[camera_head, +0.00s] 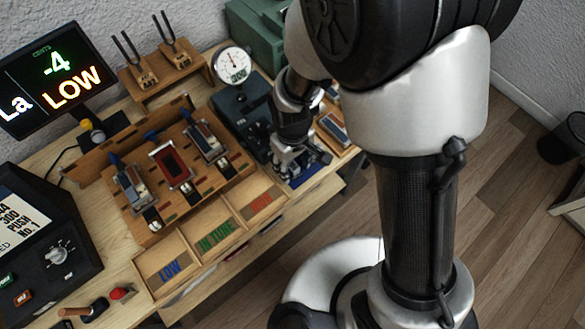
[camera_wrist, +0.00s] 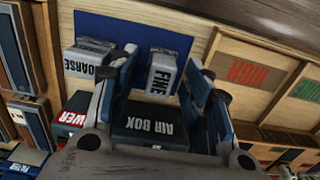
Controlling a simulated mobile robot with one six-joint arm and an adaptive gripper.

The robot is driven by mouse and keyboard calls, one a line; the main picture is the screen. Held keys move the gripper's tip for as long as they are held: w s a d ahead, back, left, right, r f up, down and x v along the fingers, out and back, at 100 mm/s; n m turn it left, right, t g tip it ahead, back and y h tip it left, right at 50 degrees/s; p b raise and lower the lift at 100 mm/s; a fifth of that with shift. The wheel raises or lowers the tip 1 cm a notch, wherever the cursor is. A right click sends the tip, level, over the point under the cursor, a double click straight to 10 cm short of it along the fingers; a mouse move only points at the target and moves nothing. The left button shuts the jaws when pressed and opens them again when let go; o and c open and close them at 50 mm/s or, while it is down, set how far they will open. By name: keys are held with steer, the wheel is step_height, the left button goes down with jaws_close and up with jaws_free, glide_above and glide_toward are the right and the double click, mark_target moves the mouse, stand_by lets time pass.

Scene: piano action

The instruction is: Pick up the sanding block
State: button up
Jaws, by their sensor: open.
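In the wrist view, two pale grey blocks lie side by side on a blue mat (camera_wrist: 135,28). One block (camera_wrist: 163,76) is labelled FINE and the other block (camera_wrist: 82,60) is labelled COARSE. My gripper (camera_wrist: 163,62) is open, with one finger on each side of the FINE block in this view. The left finger passes between the two blocks and partly covers the COARSE one. I cannot tell whether the fingers touch either block. In the head view, my gripper (camera_head: 297,158) is over the blue mat (camera_head: 315,180), and the blocks are hidden or too small to tell.
A dark box (camera_wrist: 150,125) labelled AIR BOX is close by. A dial gauge (camera_head: 231,64) rises behind my gripper. Wooden trays marked LOW (camera_head: 146,262), IN TUNE and HIGH (camera_wrist: 287,83) lie alongside. A rack (camera_head: 110,180) holds several parts at the left.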

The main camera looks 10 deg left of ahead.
steer(key=shift+f, duration=0.4)
steer(key=shift+r, duration=0.1)
jaws_close()
